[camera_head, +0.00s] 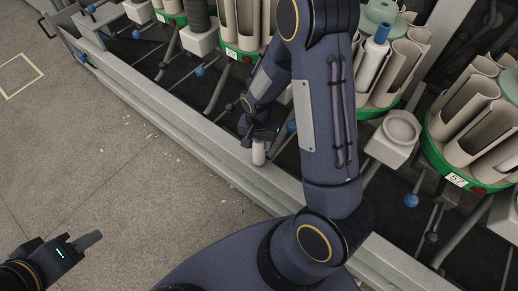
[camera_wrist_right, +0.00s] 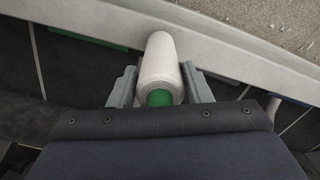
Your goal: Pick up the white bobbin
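The white bobbin (camera_wrist_right: 164,58), a white roll with a green core at its near end, lies between the two grey fingers of my right gripper (camera_wrist_right: 160,88) in the right wrist view. The fingers press close on both sides of it. In the head view the white bobbin (camera_head: 258,153) shows as a small pale piece under my right gripper (camera_head: 258,141), near the grey rail. Whether anything supports it from below is hidden. My left gripper (camera_head: 88,240) is over the floor at lower left, away from everything. Its fingers overlap from this side, and nothing shows in them.
The long grey rail (camera_head: 150,101) runs diagonally along the machine's front. Behind it stand green-rimmed carousels (camera_head: 455,165) with beige holders, and blue-knobbed levers (camera_head: 411,200). A blue-tipped white bobbin (camera_head: 372,57) stands in one carousel.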

